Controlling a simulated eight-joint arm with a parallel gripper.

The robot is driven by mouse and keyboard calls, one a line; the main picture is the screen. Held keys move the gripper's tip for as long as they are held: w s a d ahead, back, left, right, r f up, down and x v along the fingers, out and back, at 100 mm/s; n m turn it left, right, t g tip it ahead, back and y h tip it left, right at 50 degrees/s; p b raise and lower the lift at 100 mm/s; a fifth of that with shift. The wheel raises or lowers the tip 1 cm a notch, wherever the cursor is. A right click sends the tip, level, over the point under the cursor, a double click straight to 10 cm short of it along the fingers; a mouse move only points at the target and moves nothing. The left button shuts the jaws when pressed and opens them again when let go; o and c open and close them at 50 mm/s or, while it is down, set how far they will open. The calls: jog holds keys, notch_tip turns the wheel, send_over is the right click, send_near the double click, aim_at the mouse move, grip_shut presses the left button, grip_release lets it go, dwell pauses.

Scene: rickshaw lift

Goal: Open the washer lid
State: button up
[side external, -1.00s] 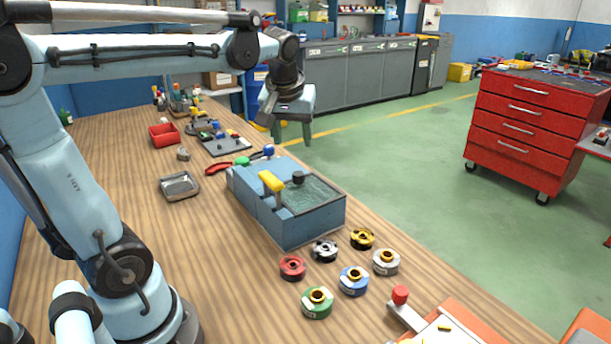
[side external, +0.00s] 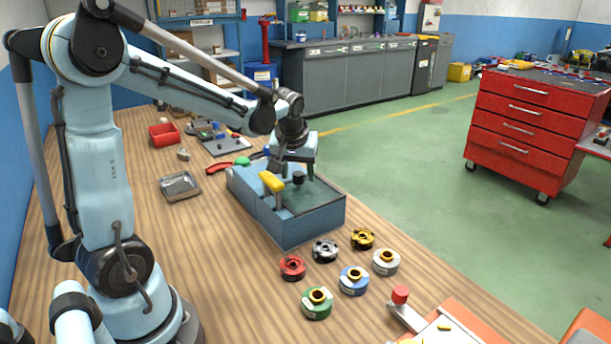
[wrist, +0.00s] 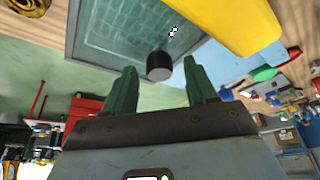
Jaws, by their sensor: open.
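The washer (side external: 283,229) is a blue-grey box on the wooden bench. Its lid (side external: 318,195) is a dark greenish, see-through panel and lies shut. A black knob (side external: 298,177) stands up from the lid, and a yellow handle (side external: 271,181) rises beside it. My gripper (side external: 292,169) is open and points down just above the knob. In the wrist view, the lid (wrist: 120,30) fills the upper part and the knob (wrist: 159,68) appears between the open fingertips of my gripper (wrist: 160,64). I cannot tell whether the fingers reach down around it.
Several coloured round parts (side external: 353,281) lie on the bench in front of the washer. A metal tray (side external: 180,186) and a red bin (side external: 164,135) are to the left. The yellow handle (wrist: 232,20) is close to one finger in the wrist view.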

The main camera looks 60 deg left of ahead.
jog(key=shift+f, duration=0.1)
grip_shut()
dwell(0.3)
jog(key=shift+a, duration=0.1)
jog(key=a, duration=1.3)
jog(key=shift+a, duration=0.1)
grip_release()
